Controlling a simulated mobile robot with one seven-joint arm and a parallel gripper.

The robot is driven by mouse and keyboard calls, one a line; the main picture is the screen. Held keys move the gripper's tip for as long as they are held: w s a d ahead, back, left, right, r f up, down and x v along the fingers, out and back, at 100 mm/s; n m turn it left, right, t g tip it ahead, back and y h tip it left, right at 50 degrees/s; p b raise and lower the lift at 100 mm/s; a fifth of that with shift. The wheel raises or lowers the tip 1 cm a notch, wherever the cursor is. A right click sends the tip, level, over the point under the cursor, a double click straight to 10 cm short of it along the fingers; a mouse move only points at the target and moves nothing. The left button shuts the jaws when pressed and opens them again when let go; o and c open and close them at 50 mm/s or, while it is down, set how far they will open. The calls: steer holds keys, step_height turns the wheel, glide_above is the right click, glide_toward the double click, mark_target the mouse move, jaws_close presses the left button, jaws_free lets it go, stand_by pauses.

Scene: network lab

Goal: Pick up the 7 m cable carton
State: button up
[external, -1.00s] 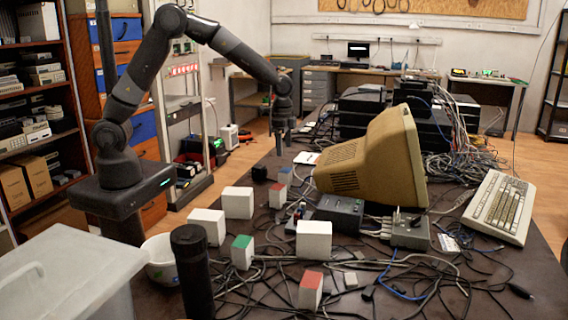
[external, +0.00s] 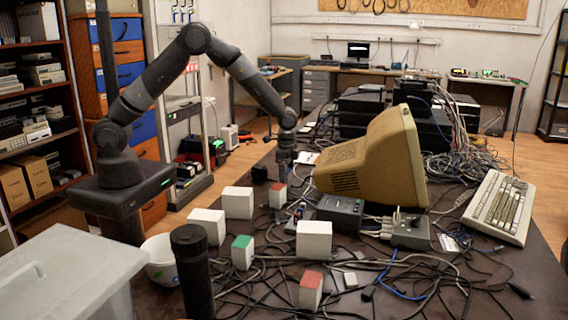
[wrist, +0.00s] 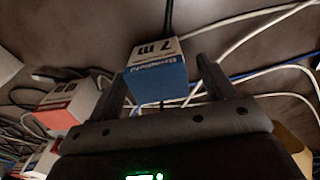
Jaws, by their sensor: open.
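The 7 m carton (wrist: 158,75) is a small box with a white top printed "7 m" and a blue side, seen in the wrist view. It sits between the two spread fingers of my gripper (wrist: 163,84), with no clear sign of contact. In the external view my gripper (external: 286,170) points down at the table just behind a red-topped carton. There the 7 m carton is mostly hidden by the gripper, and I cannot pick it out clearly.
A red-topped carton (external: 278,195) stands close in front; a red-sided carton (wrist: 68,112) shows at left in the wrist view. A beige monitor (external: 375,160) stands right of the gripper. White boxes (external: 238,202) and loose cables cover the table (external: 490,285).

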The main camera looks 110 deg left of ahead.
step_height(320, 180, down, 2)
steer(key=shift+f, duration=0.15)
steer(key=shift+c, duration=0.4)
steer(key=c, duration=1)
steer(key=shift+c, duration=0.2)
